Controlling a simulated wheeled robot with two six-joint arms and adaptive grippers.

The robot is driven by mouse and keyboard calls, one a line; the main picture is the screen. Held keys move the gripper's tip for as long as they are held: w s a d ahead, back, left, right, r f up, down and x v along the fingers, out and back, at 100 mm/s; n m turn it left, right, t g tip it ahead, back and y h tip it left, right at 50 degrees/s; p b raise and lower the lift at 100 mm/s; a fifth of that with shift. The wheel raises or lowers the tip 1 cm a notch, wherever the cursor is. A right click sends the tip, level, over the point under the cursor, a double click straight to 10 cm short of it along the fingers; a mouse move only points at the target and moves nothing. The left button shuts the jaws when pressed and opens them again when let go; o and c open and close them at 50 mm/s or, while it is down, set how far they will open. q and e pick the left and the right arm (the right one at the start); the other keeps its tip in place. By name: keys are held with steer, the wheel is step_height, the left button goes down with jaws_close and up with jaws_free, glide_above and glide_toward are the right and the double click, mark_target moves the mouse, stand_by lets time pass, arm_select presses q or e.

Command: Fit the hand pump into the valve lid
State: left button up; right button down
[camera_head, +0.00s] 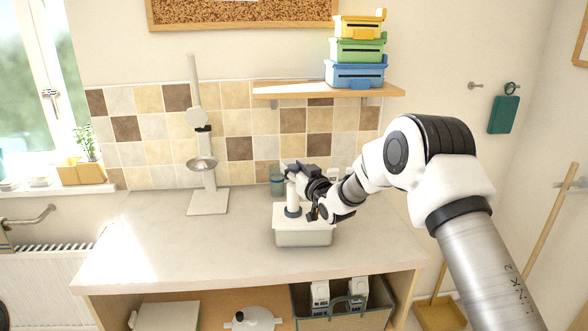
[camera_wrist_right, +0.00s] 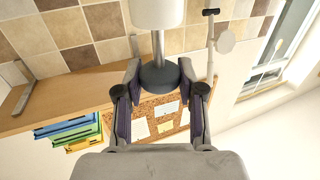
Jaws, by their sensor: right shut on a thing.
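The hand pump (camera_head: 292,192) is a white upright cylinder with a thin rod and a dark grey handle. In the right wrist view its white body (camera_wrist_right: 157,12) shows at the top edge. My right gripper (camera_wrist_right: 160,74) is shut on its dark handle. In the head view my right gripper (camera_head: 297,172) is at the pump's top, above the box. The valve lid (camera_head: 318,214) is the pale top of a grey box on the counter. A dark collar shows where the pump's lower end meets the lid; I cannot tell whether it is seated. My left gripper is not in view.
A white stand (camera_head: 208,203) with a round dish is left of the box. A teal glass (camera_head: 277,181) stands behind it. A shelf (camera_head: 300,91) carries stacked coloured boxes (camera_head: 355,72).

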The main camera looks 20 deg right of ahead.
steer(key=shift+f+b, duration=0.45)
steer(key=shift+f, duration=0.25)
steer(key=c, duration=0.6)
jaws_free()
steer(key=shift+c, duration=0.2)
steer(key=s, duration=1.2)
steer(key=shift+d, duration=0.45)
